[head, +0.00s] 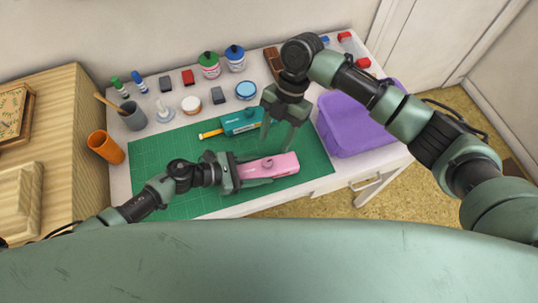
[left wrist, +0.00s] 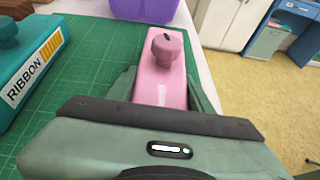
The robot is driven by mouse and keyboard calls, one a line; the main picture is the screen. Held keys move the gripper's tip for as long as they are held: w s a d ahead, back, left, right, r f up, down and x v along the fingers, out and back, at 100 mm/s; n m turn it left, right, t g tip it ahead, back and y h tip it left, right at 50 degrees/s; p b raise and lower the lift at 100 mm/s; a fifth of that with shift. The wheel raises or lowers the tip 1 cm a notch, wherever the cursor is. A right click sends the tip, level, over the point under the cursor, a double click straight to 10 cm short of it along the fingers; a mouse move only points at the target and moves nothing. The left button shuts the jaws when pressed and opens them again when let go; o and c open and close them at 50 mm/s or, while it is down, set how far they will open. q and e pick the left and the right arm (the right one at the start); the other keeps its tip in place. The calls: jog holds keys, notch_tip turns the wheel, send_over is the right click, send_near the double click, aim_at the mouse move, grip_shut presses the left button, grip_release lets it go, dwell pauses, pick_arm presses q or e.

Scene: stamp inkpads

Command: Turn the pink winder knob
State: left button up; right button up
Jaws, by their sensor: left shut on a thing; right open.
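The pink winder (head: 283,167) lies on the green cutting mat (head: 180,190). Its round pink knob (left wrist: 167,46) stands up from its top and has a dark mark. My left gripper (head: 258,171) is shut on the pink winder's body, with one finger along each side; the left wrist view shows the body (left wrist: 158,82) between them. My right gripper (head: 279,142) points down, open and empty, just behind the winder. It is not visible in the left wrist view.
A teal ribbon box (head: 240,122) labelled RIBBON, with its own knob, lies behind the winder. A purple bin (head: 352,128) stands right. Ink bottles (head: 209,66), pads and a grey pen cup (head: 132,117) line the back. An orange cup (head: 105,147) is left.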

aim_at(268, 161)
jog(key=x, duration=0.7)
jog(key=shift+s+a+f, duration=0.1)
jog(key=shift+f, duration=0.1)
grip_shut()
